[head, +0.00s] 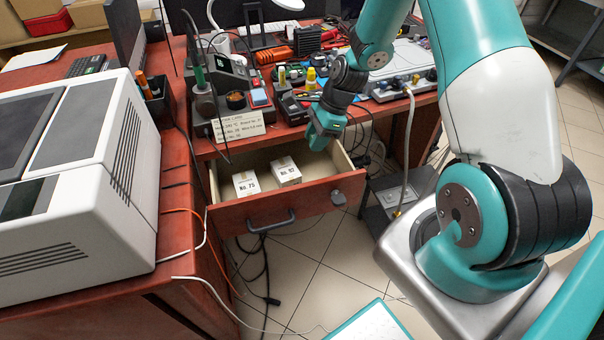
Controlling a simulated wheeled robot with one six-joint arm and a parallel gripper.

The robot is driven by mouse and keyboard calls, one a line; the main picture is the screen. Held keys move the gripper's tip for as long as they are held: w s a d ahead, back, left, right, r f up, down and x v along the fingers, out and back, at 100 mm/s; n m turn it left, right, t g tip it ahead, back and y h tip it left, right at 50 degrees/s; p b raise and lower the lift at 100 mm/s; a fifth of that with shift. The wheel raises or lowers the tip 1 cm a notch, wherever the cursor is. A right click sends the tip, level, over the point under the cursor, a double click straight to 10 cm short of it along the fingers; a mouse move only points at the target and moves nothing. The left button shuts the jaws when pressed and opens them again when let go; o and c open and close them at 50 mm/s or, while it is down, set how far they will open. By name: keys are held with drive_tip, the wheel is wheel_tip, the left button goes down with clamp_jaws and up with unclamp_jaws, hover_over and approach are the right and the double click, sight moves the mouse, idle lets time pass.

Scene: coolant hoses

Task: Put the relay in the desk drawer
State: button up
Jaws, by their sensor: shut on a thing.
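The desk drawer (281,217) is pulled out under the red-brown desk, with its inside in view. Two small white labelled boxes, one box (246,184) at the left and another box (285,171) beside it, lie in the drawer. My gripper (319,145) points down over the back right part of the drawer, near the desk's front edge. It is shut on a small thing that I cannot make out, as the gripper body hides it. I cannot pick out the relay for certain anywhere.
The desk top holds a soldering station (222,85), a label card (238,125), a red-and-black tool (273,54) and several small parts. A big white machine (80,180) stands at the left. Cables hang under the drawer. The drawer's right part looks free.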

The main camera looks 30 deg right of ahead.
wheel_tip(320, 180, down, 15)
drive_tip(key=shift+f+b, duration=0.2)
drive_tip(key=shift+b, duration=0.1)
drive_tip(key=shift+f, duration=0.1)
drive_tip(key=o, duration=0.9)
